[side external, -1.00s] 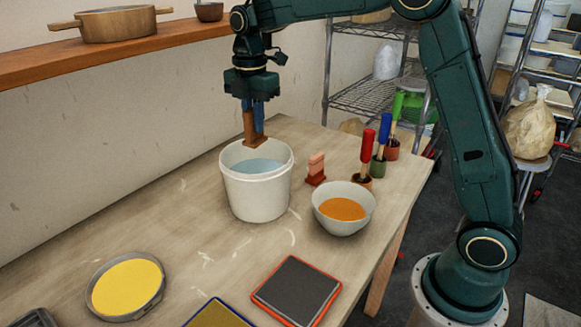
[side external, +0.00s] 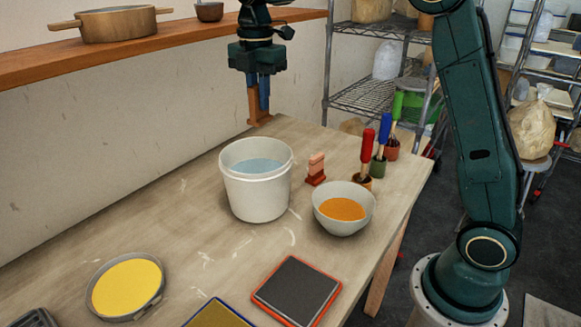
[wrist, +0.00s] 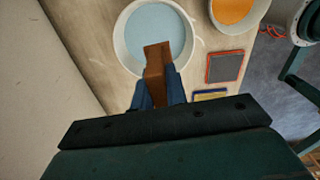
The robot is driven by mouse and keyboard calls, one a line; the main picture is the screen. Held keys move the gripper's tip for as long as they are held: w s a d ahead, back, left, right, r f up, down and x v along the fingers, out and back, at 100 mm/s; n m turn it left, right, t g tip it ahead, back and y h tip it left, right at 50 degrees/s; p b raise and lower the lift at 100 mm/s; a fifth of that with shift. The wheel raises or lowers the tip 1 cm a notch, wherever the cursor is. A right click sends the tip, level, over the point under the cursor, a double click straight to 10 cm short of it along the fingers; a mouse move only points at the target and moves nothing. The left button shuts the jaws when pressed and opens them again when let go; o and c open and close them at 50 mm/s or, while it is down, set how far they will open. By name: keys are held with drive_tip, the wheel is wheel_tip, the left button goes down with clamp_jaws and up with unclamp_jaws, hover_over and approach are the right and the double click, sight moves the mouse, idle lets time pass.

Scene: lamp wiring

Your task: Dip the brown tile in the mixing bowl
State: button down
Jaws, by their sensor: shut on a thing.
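The brown tile (side external: 256,108) is upright with a small foot at its lower end. My gripper (side external: 262,92) is shut on it with blue fingers and holds it in the air, above and behind the white bucket in the side view. In the wrist view the tile (wrist: 156,60) juts out from between the fingers, overlapping the bucket's blue liquid in the picture. A white bowl (side external: 330,224) with orange liquid stands on the table to the lower right of the tile. The wrist view shows this bowl (wrist: 243,27) at the top, partly cut off.
The white bucket (side external: 257,197) holds pale blue liquid. A pink-and-red tile (side external: 316,170) stands between bucket and bowl. Red (side external: 368,143), blue (side external: 384,128) and green (side external: 397,105) handled tools stand behind the bowl. A yellow-filled dish (side external: 126,288) and dark tray (side external: 297,291) lie in front.

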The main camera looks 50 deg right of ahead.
drive_tip(key=s+d, duration=0.2)
drive_tip(key=s, duration=0.7)
drive_tip(key=s+d, duration=0.3)
drive_tip(key=s, duration=0.7)
wheel_tip(320, 180, down, 11)
drive_tip(key=shift+s+a+r, duration=0.15)
drive_tip(key=shift+s+r, duration=0.05)
drive_tip(key=shift+f, duration=0.1)
drive_tip(key=shift+f, duration=3.7)
drive_tip(key=shift+f, duration=0.15)
drive_tip(key=shift+f, duration=1.85)
